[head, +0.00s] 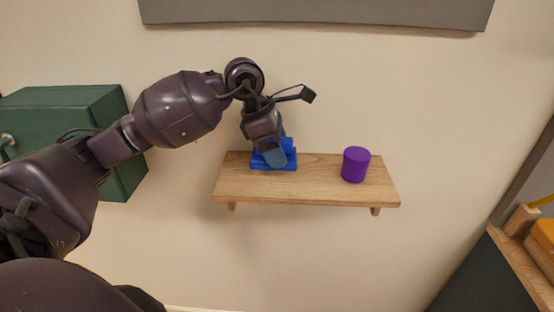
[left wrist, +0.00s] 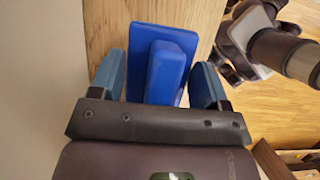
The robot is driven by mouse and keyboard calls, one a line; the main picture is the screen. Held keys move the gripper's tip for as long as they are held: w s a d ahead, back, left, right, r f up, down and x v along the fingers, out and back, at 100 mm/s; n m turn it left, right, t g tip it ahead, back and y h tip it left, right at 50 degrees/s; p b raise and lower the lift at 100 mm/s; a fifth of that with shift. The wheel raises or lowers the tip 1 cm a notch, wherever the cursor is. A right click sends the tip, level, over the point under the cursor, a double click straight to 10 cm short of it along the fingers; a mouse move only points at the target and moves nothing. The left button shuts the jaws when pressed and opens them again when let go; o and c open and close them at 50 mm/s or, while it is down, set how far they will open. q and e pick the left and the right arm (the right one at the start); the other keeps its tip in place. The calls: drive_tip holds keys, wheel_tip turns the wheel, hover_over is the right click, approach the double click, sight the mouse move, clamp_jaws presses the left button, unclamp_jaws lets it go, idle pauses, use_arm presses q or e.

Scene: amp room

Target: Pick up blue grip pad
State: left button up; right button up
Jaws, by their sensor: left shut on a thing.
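The blue grip pad (head: 287,164) is a flat blue plate with a raised block on top. It is at the left part of the wooden wall shelf (head: 320,180). My left gripper (head: 274,155) reaches down over it from above and is shut on it, partly covering it in the head view. In the left wrist view the pad (left wrist: 168,70) lies between the two blue-grey fingers of my left gripper (left wrist: 158,82), one on each side. Whether the pad is clear of the shelf cannot be told.
A purple cylinder (head: 355,165) stands on the right part of the shelf, apart from the pad. A green cabinet (head: 75,110) is on the left wall. A grey panel (head: 315,12) hangs above. A dark unit with a wooden top (head: 510,262) is at lower right.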

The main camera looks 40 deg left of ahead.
use_arm(q)
wheel_tip(320, 180, up, 16)
drive_tip(key=shift+r, duration=0.25)
drive_tip(key=shift+o, duration=1.3)
drive_tip(key=shift+c, duration=0.6)
drive_tip(key=shift+s, duration=0.1)
